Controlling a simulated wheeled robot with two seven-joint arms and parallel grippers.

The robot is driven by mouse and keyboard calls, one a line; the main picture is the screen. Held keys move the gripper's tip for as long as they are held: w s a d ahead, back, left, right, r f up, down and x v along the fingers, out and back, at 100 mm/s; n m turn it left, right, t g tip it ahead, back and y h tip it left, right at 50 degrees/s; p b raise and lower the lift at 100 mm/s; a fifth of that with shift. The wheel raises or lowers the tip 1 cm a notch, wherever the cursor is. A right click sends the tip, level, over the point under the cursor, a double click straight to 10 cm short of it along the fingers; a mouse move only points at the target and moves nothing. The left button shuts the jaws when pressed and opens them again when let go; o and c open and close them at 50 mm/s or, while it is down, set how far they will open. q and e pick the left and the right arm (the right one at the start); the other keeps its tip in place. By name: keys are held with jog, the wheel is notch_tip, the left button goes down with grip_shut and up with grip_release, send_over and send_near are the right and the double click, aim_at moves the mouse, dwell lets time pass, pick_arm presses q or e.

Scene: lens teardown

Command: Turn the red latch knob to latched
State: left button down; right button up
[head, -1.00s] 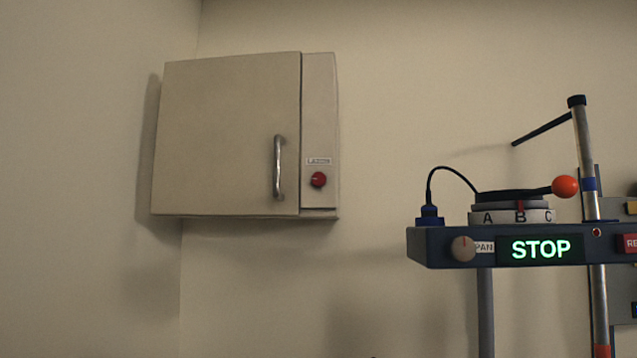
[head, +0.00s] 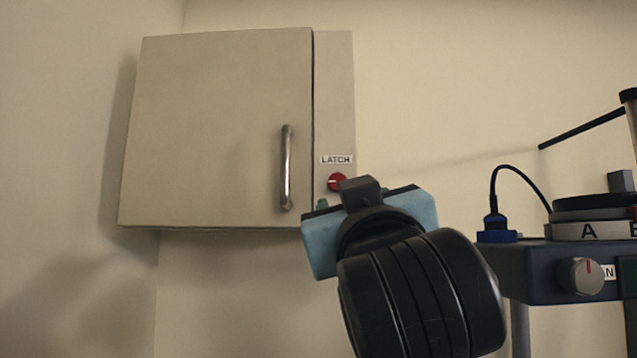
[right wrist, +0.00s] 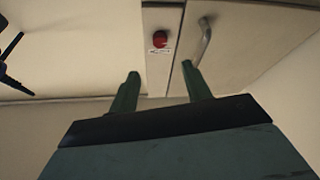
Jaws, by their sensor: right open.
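The red latch knob (head: 336,182) sits on the narrow panel right of the cabinet door, under a LATCH label (head: 336,160). Its pale mark looks roughly horizontal, and its lower right is partly hidden behind my right gripper. My right gripper (head: 354,196) is in front of and just below the knob. In the right wrist view, the gripper's two green fingers (right wrist: 160,80) are spread apart with nothing between them. The knob (right wrist: 160,39) shows beyond the fingertips, between their lines, with a gap. My left gripper is not in view.
The cabinet door (head: 215,125) looks closed, with a metal bar handle (head: 286,168) left of the knob, close to one finger in the right wrist view. A dark blue unit (head: 540,270) with a dial and cable stands at the right. Open wall lies between.

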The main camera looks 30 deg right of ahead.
aim_at(334, 178)
jog(key=p+x, duration=0.4)
jog(key=x, duration=0.7)
jog(key=shift+w+d, duration=0.2)
jog(key=shift+w, duration=0.15)
jog(key=shift+c, duration=0.2)
jog(key=c, duration=1)
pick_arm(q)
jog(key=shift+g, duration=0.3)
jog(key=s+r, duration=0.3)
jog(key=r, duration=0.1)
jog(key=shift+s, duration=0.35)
pick_arm(e)
jog(key=shift+o, duration=0.2)
